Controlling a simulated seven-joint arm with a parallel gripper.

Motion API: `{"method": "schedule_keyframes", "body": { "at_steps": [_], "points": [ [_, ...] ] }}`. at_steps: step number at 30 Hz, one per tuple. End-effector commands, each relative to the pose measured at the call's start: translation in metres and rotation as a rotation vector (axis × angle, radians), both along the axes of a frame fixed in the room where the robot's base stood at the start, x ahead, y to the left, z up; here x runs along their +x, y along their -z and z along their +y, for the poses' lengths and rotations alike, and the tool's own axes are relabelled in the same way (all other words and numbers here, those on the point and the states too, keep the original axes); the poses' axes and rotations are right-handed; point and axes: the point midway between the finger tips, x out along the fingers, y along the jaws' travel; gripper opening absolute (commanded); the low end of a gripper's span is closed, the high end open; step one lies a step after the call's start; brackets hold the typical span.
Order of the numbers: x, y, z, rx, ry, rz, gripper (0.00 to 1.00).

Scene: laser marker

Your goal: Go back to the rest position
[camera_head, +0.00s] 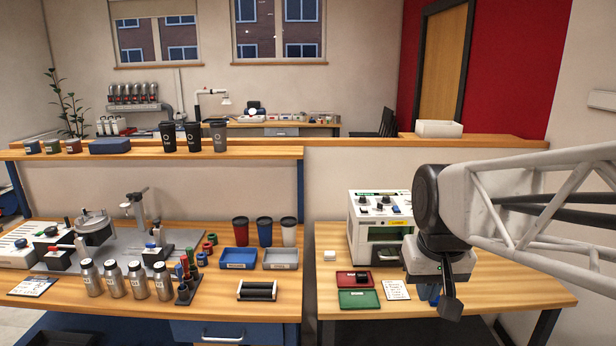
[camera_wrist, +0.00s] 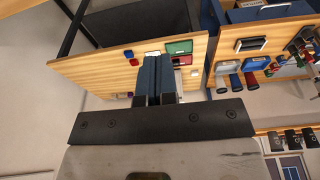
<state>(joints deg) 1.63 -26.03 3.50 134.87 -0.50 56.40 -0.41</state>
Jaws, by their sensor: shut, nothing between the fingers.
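My gripper (camera_head: 434,294) hangs at the end of my arm over the right table (camera_head: 530,287), in front of the laser marker. In the wrist view my gripper (camera_wrist: 154,66) has its two blue-grey fingers together, with nothing between them. The white laser marker (camera_head: 366,240) stands on the right table, partly hidden by my arm. A red tray (camera_head: 345,280) holding a small dark item and a green tray (camera_head: 358,299) lie left of my gripper. The green tray also shows in the wrist view (camera_wrist: 179,47).
A white card (camera_head: 396,290) and a small white block (camera_head: 330,255) lie on the right table. The left bench (camera_head: 215,311) carries several metal bottles, cups, a blue tray (camera_head: 238,259) and a grey tray (camera_head: 281,260). The right table's right side is clear.

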Motion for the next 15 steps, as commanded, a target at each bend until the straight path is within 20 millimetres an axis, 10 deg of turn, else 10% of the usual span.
{"method": "schedule_keyframes", "body": {
  "at_steps": [15],
  "points": [
    [-0.096,0.049,0.008,0.003,0.002,-0.035,0.0]
  ]
}}
